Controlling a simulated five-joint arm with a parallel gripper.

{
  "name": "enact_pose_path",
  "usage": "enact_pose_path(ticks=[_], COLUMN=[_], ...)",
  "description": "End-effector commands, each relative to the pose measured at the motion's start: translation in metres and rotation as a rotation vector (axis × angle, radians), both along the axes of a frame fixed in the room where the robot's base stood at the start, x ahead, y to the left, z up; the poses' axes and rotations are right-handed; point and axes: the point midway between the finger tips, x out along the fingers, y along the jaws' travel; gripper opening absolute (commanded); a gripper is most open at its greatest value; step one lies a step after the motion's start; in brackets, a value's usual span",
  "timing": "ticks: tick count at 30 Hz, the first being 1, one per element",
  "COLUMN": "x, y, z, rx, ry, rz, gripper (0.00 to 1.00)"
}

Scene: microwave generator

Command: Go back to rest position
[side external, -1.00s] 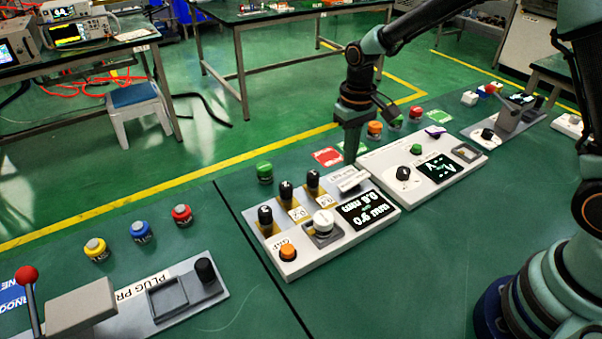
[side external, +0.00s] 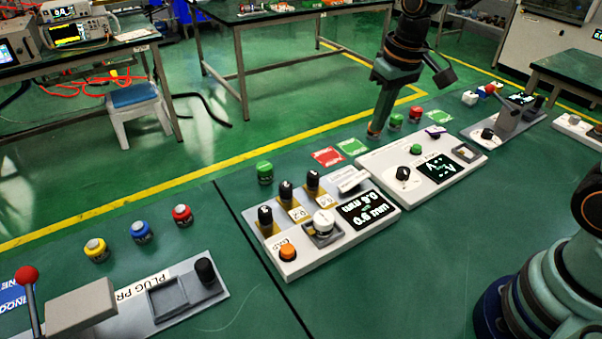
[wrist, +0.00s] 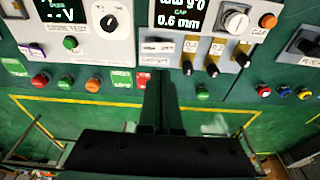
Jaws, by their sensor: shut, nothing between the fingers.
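My gripper (side external: 377,122) is raised over the far side of the green bench in the side view, its tip in line with an orange button beyond the voltage panel. Its dark fingers (wrist: 160,105) are together in the wrist view, with nothing visible between them. The white gap panel (side external: 330,255) carries several black knobs, a white knob, an orange button and a display reading 0.6 mm. The voltage panel (side external: 400,190) has a dial, a green button and a display. My gripper appears clear of both panels.
A green button (side external: 264,172) stands behind the gap panel. Red (side external: 328,156) and green (side external: 352,147) cards lie near the far edge. Yellow, blue and red buttons (side external: 181,215) stand at left, behind the plug panel (side external: 225,290) with its red-topped lever. The front middle is bare.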

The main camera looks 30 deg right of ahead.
Motion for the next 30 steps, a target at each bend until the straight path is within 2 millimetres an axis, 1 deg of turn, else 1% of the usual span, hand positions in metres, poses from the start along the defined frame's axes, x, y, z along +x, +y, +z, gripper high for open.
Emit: enact_pose_path(ticks=[1,6,10,15,21,30], x=[-0.009,-0.039,-0.063,-0.089,-0.103,-0.105], y=[-0.003,-0.012,-0.018,-0.024,-0.027,-0.027], z=[0.012,0.038,0.050,0.057,0.059,0.058], rx=[0.001,0.000,-0.002,-0.007,-0.012,-0.012], ry=[-0.032,-0.120,-0.187,-0.260,-0.305,-0.310], rz=[-0.002,-0.002,-0.003,-0.003,-0.004,-0.003], gripper=[0.00,0.00,0.00,0.00,0.00,0.00])
